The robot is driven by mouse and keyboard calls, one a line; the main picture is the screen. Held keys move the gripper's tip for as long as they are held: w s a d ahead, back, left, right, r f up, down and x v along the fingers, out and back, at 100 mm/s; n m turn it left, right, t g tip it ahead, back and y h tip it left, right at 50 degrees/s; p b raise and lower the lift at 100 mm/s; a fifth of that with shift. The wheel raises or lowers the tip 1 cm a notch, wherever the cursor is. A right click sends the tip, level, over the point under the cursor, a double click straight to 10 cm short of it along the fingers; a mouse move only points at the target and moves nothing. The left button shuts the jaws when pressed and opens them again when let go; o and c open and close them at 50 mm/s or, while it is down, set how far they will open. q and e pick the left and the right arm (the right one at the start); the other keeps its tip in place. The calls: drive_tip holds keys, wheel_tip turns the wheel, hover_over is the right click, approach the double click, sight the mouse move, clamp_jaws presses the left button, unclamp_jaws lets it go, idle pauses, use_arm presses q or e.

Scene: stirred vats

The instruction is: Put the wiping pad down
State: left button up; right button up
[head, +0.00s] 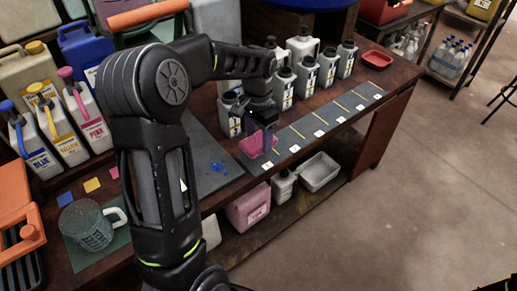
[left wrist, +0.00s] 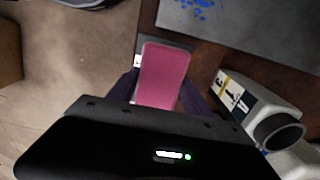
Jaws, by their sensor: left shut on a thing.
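The pink wiping pad (head: 258,145) is in my left gripper (head: 262,122), over the near end of the dark marked strip on the workbench. The left wrist view shows the pad (left wrist: 162,75) between the two dark fingers, which are shut on it. I cannot tell whether the pad touches the surface below. A grey mat (head: 205,140) with blue spots (head: 217,167) lies to the left of the gripper; the spots also show in the left wrist view (left wrist: 195,8). My right gripper does not show.
Several grey bottles (head: 304,75) stand behind the strip (head: 320,122), one close to my left gripper. A red tray (head: 376,59) lies at the far end. A glass mug (head: 88,228) and coloured jugs (head: 88,122) are at left. A pink container (head: 248,207) is on the lower shelf.

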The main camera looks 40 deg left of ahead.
sight(259, 148)
use_arm(q)
wheel_tip(259, 148, down, 5)
drive_tip(key=shift+r, duration=0.1)
idle(0.3)
drive_tip(key=shift+f, duration=0.25)
drive_tip(key=o, duration=1.5)
drive_tip(key=shift+r, duration=0.1)
drive_tip(key=shift+c, duration=0.2)
drive_tip(key=shift+r, duration=0.1)
drive_tip(key=shift+r, duration=0.2)
wheel_tip(259, 148, up, 12)
drive_tip(key=shift+f, duration=0.15)
